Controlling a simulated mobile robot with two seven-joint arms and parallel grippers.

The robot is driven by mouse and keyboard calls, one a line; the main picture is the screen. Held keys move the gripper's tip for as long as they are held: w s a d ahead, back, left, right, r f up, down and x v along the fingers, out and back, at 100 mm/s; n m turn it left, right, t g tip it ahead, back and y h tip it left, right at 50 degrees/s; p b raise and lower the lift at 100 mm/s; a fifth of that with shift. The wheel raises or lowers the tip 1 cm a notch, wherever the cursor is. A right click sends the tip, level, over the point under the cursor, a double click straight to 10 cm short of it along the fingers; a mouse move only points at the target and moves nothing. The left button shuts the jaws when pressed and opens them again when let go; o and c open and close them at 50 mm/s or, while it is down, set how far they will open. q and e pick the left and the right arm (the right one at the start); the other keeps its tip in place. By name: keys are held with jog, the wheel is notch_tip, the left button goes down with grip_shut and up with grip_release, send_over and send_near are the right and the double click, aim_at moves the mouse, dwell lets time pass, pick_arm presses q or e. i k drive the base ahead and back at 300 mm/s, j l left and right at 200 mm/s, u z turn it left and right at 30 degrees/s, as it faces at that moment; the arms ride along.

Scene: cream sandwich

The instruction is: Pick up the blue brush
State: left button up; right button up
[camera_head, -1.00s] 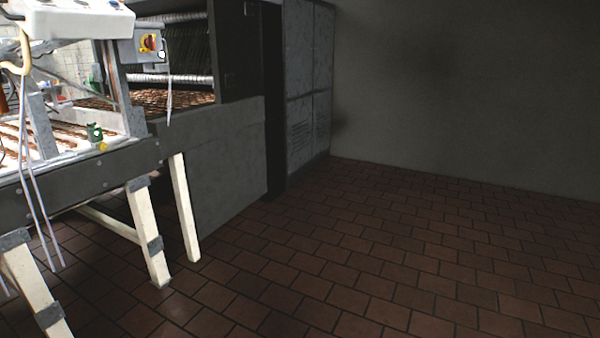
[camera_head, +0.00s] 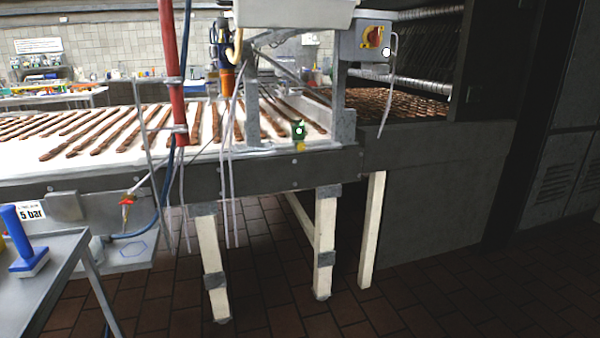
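A blue brush (camera_head: 24,243) with an upright blue handle and a pale bristle block stands on a grey metal cart (camera_head: 62,270) at the lower left edge of the head view. Part of the cart is cut off by the frame. Neither of my grippers shows in this view.
A long conveyor (camera_head: 120,158) with rows of brown bars runs across the middle on white legs (camera_head: 325,240). Red and blue hoses (camera_head: 173,80) hang in front of it. A grey cabinet (camera_head: 440,200) stands at right. Tiled floor (camera_head: 270,290) is open in front.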

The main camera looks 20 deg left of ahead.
aim_at(31, 260)
jog(key=i+j+u, duration=0.1)
jog(key=i+u, duration=0.15)
jog(key=u, duration=0.2)
jog(key=i+u, duration=0.25)
jog(key=u, duration=0.15)
jog(key=i+u, duration=0.25)
jog(key=u, duration=0.2)
jog(key=i+l+u, duration=0.15)
jog(key=u, duration=0.25)
jog(key=i, duration=0.1)
